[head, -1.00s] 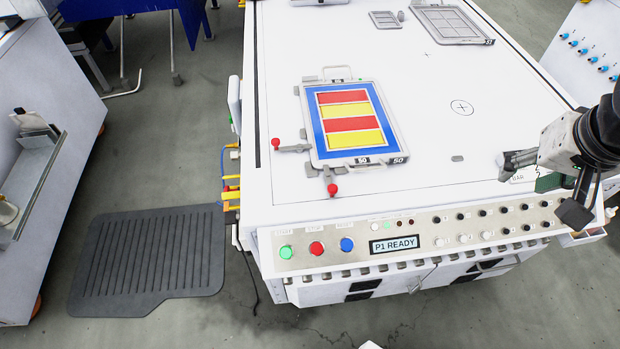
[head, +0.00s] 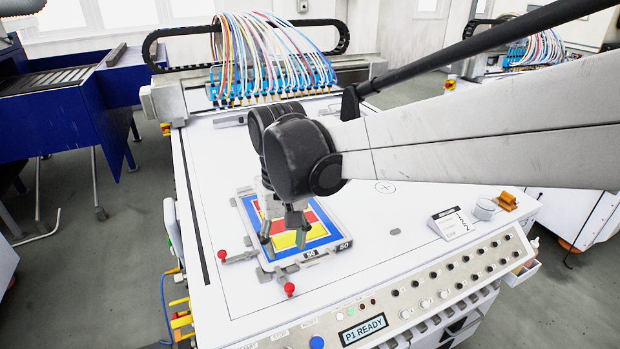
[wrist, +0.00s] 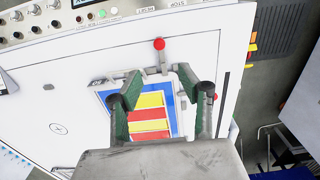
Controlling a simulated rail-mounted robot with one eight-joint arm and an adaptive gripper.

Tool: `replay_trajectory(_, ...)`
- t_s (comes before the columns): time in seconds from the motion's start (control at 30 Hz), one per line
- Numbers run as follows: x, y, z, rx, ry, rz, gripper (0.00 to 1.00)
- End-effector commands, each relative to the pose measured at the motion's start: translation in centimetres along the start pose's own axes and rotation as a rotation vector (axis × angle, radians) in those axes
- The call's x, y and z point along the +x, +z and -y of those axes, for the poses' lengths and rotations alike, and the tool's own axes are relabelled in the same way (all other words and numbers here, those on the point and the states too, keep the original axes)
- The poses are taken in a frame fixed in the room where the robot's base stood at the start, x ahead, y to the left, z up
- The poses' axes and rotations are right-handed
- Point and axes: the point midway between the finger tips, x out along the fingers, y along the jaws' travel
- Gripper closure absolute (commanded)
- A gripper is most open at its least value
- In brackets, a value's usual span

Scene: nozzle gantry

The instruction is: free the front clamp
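A grey-framed plate (head: 329,251) with a blue border and red and yellow stripes lies flat on the white table. The front clamp (head: 289,288) has a red knob and sits at the frame's front edge, on the control-panel side. In the wrist view its red knob (wrist: 158,44) stands beyond my fingertips, its grey arm reaching to the frame edge. A second red-knobbed clamp (head: 222,254) sits at the frame's left side. My gripper (head: 284,238) is open and empty above the frame, fingers spread in the wrist view (wrist: 160,74). It hides part of the plate.
The control panel (head: 440,282) with knobs and a "P1 READY" display runs along the table's front edge. A nozzle gantry (head: 270,80) with coloured hoses spans the back. A small sign (head: 452,225) and orange part (head: 507,201) stand at the right.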

Motion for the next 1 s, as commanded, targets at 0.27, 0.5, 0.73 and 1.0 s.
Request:
replay_trajectory(0.27, 5.1, -0.1, 0.0, 0.001, 0.0, -0.001, 0.62)
replay_trajectory(0.5, 9.4, -0.1, 0.0, 0.001, 0.0, -0.001, 0.62)
replay_trajectory(0.73, 11.8, 0.0, -0.1, 0.001, 0.0, -0.001, 0.62)
replay_trajectory(1.0, 12.4, 0.0, -0.1, 0.001, 0.0, -0.001, 0.62)
